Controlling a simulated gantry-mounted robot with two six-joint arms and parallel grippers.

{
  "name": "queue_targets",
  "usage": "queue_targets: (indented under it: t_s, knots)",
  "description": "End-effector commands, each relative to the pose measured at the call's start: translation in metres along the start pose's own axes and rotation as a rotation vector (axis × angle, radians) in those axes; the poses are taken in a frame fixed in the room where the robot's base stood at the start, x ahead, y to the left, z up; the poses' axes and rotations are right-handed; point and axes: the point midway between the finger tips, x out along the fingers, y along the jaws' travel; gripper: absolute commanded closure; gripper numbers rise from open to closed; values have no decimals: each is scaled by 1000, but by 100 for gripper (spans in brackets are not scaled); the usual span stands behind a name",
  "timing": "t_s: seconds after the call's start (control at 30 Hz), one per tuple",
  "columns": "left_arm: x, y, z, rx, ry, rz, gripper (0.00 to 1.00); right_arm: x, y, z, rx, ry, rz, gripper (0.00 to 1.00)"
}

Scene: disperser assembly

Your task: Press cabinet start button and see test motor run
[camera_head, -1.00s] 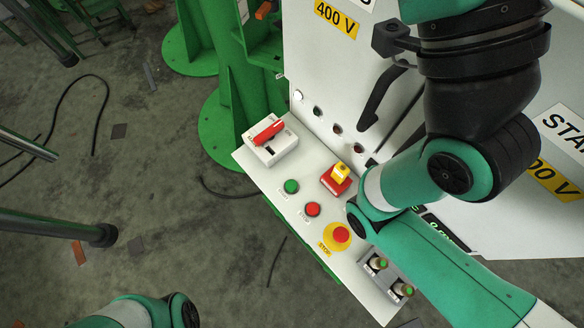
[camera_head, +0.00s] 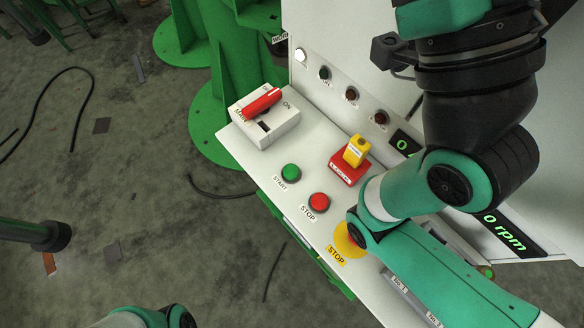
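The white control cabinet panel (camera_head: 245,152) slopes across the middle. Its green START button (camera_head: 291,173) is in plain view, with nothing touching it. A red STOP button (camera_head: 319,202) sits beside it. My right arm crosses the panel on the right and partly covers the yellow-ringed emergency stop (camera_head: 346,243). A display on the cabinet reads "0 rpm" (camera_head: 505,232). The test motor cannot be made out. Neither gripper's fingers are in view.
A red rotary main switch (camera_head: 261,103) stands on a white box at the panel's upper left. A yellow-and-red key block (camera_head: 352,160) stands right of START. Several indicator lamps line the cabinet face; the leftmost lamp (camera_head: 301,55) is white. Green steel posts (camera_head: 235,75) stand behind.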

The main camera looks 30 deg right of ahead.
Motion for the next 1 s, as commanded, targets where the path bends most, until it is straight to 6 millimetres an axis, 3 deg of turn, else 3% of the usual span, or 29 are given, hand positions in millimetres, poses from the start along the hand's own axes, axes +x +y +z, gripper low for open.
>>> queue_targets:
  t_s: [0.1, 0.4, 0.47, 1.0]
  knots:
    - [-1, 0, 1, 0, 0, 0, 38, -1, 0, 1, 0, 0, 0, 38]
    - [-1, 0, 1, 0, -1, 0, 38, -1, 0, 1, 0, -1, 0, 92]
    - [-1, 0, 1, 0, -1, 0, 38, -1, 0, 1, 0, -1, 0, 100]
    - [0, 0, 1, 0, -1, 0, 38, 0, 0, 1, 0, -1, 0, 100]
